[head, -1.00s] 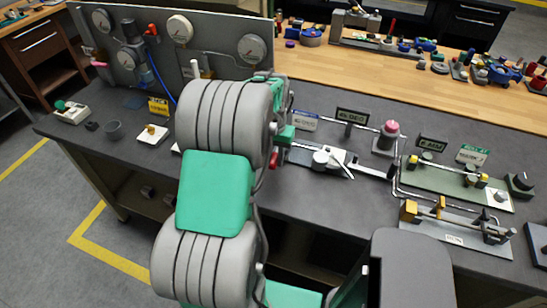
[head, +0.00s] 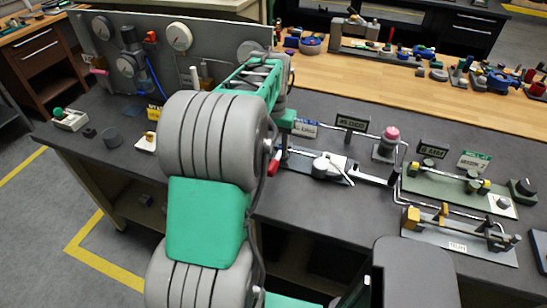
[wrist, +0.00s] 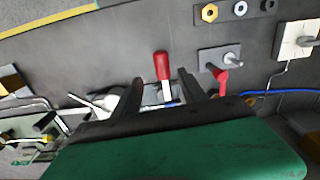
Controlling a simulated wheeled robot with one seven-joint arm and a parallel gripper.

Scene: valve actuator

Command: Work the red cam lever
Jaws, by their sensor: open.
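The red cam lever (wrist: 162,66) shows in the wrist view as a red grip on a pale metal stem. It points away from my gripper. My gripper (wrist: 161,78) is open, with one dark finger to each side of the lever in the picture. The grip extends past the fingertips; I cannot tell the height gap, and no contact is clear. The lever's base is partly hidden by my gripper. In the head view a small red part (head: 273,166), likely this lever, shows beside my arm, which hides my gripper.
A white-handled fixture (head: 322,166) and pipes with a pink-topped knob (head: 389,142) stand to the right. A gauge panel (head: 215,60) rises behind. The dark bench front is mostly clear.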

